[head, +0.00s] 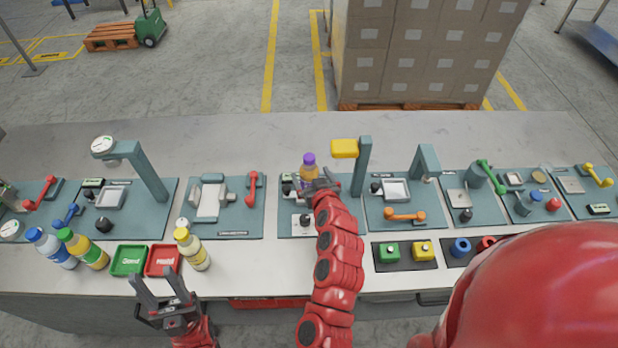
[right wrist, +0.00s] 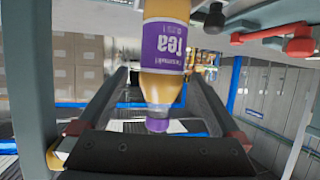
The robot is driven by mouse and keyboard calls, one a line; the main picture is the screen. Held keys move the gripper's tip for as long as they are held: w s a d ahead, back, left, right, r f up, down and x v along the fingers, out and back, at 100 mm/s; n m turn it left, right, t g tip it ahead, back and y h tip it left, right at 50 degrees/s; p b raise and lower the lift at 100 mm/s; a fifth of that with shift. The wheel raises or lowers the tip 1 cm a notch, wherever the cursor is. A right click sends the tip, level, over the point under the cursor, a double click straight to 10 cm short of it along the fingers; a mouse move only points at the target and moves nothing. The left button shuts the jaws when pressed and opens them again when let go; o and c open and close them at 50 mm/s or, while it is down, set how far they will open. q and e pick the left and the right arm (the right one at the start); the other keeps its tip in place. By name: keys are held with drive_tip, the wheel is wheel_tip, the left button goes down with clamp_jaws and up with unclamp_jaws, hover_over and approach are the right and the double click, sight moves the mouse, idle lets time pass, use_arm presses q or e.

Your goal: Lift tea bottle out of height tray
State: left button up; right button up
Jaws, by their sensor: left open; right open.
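The tea bottle (head: 308,170), amber with a purple cap and purple label, stands upright at the station with the yellow-headed post (head: 363,165). In the right wrist view the tea bottle (right wrist: 165,45) appears cap-down between the two fingers of my right gripper (right wrist: 160,100). My right gripper (head: 318,187) is open around the bottle, and I cannot tell whether a finger touches it. The height tray under the bottle is mostly hidden by the gripper and bottle. My left gripper (head: 162,296) is open and empty in front of the table's near edge.
A yellow-capped bottle (head: 192,250), a green tray (head: 129,260) and a red tray (head: 163,260) are at the front left, with two bottles further left. Other stations line the table (head: 240,140) on both sides. The yellow head (head: 345,148) overhangs just right of the bottle.

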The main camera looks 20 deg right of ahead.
drive_tip(key=shift+w+p, duration=0.5)
drive_tip(key=shift+w, duration=0.1)
drive_tip(key=p+x, duration=0.1)
drive_tip(key=x, duration=0.1)
drive_tip(key=shift+w+a+f, duration=0.1)
drive_tip(key=shift+w+f, duration=0.1)
drive_tip(key=shift+w, duration=0.15)
drive_tip(key=shift+w+f+p, duration=0.35)
drive_tip(key=shift+w+p, duration=0.05)
drive_tip(key=shift+w, duration=0.15)
clamp_jaws()
